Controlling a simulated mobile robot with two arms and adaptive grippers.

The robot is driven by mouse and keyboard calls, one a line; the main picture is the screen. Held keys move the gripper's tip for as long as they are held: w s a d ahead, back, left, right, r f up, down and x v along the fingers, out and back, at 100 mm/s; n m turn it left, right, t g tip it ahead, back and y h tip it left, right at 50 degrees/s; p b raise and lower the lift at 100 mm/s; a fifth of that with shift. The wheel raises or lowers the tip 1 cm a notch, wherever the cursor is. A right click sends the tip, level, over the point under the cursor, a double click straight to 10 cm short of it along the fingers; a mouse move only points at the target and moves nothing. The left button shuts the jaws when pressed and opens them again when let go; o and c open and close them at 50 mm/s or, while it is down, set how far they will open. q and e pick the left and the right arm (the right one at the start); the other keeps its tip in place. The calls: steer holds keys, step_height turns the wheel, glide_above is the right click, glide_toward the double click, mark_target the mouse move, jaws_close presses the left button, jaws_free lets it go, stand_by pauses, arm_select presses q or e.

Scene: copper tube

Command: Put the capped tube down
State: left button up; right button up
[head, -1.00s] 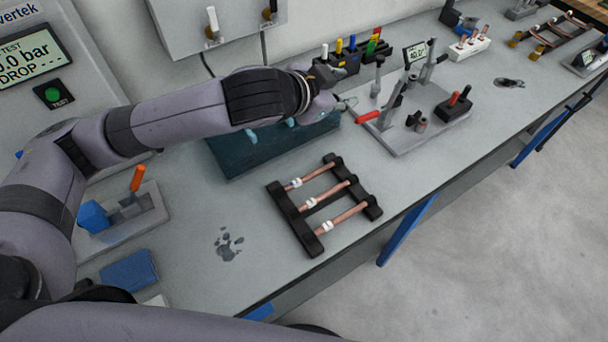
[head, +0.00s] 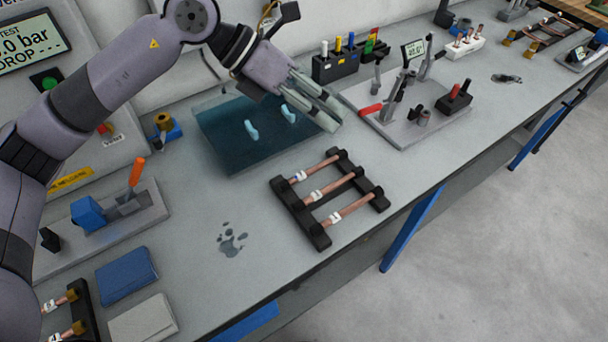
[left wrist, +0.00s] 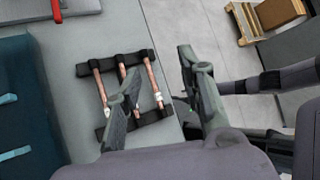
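Three copper tubes with white labels lie across a black rack (head: 312,226). The middle tube (head: 334,187) also shows in the left wrist view. I cannot tell which tube is capped. My left gripper (head: 336,118) is above the bench, between the teal mat (head: 225,146) and the rack. In the left wrist view its fingers (left wrist: 160,90) stand apart with nothing visible between them, so it is open and empty. Part of the rack is hidden behind one finger there. At the lower left, tubes with brass ends (head: 72,296) lie in another black rack. My right gripper is not in view.
Two light-blue pieces (head: 251,130) lie on the mat. A fixture with a red handle (head: 370,111) stands right of my left gripper. A blue pad (head: 126,275) and a clamp with an orange handle (head: 137,172) are at left. The bench right of the rack is clear.

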arm_select(q)
steer(key=w+a+f+t+y, duration=0.1)
steer(key=w+a+f+y, duration=0.25)
steer(key=a, duration=0.55)
steer(key=y+p, duration=0.1)
steer(key=p, duration=0.3)
glide_above(310, 169)
steer(key=a, duration=0.3)
steer(key=f, duration=1.2)
steer(key=shift+s+d, duration=0.2)
steer(key=shift+s, duration=0.2)
steer(key=shift+d+f, duration=0.15)
steer(key=shift+f, duration=0.1)
steer(key=x, duration=0.1)
steer(key=p+x, duration=0.2)
steer(key=shift+w+d+f, duration=0.15)
steer(key=shift+w+f, duration=0.1)
steer(key=shift+f, duration=0.05)
steer(key=shift+w+d+f, duration=0.1)
steer(key=shift+d+f, duration=0.05)
steer(key=shift+f, duration=0.3)
jaws_close()
